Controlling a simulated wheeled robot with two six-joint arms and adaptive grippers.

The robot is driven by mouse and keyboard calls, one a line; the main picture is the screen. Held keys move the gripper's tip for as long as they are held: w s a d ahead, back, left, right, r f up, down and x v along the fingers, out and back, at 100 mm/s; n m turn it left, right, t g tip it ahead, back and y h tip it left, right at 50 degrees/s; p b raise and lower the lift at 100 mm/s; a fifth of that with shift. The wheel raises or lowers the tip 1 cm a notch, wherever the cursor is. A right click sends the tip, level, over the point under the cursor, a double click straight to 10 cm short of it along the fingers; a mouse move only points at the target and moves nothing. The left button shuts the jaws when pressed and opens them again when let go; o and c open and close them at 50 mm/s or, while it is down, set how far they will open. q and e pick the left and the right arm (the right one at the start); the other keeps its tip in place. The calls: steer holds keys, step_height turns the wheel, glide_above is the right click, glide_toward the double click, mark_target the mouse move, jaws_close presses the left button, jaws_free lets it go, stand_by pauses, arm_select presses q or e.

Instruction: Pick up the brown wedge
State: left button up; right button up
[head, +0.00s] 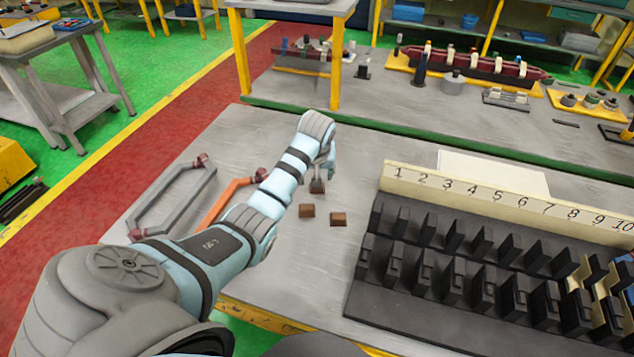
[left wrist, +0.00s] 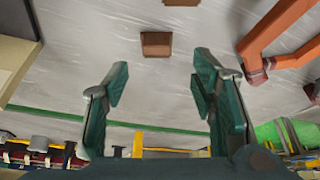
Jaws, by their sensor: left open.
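Three small brown wedges lie on the grey table in the head view: one by my gripper (head: 317,187), one in front of it to the left (head: 307,210) and one to the right (head: 338,219). My left gripper (head: 324,172) points down close to the farthest wedge. In the left wrist view, my left gripper (left wrist: 158,75) is open and empty, its two green fingers apart. A brown wedge (left wrist: 156,44) lies just beyond the gap between the fingertips. Part of a second wedge (left wrist: 182,2) is cut off at the top edge. My right gripper is not in view.
A black slotted rack (head: 420,310) with a numbered cream strip (head: 500,198) stands to the right. A yellow post (head: 337,62) and green table edge (head: 420,133) are behind.

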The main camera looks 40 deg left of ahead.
arm_select(q)
steer(key=b+x, duration=0.1)
steer(key=x, duration=0.3)
steer(key=b+x, duration=0.1)
steer(key=x, duration=0.3)
steer(key=shift+w+d, duration=0.2)
steer(key=shift+w, duration=0.1)
steer(key=shift+s+r, duration=0.15)
steer(key=shift+s, duration=0.05)
steer(key=shift+c, duration=0.4)
jaws_close()
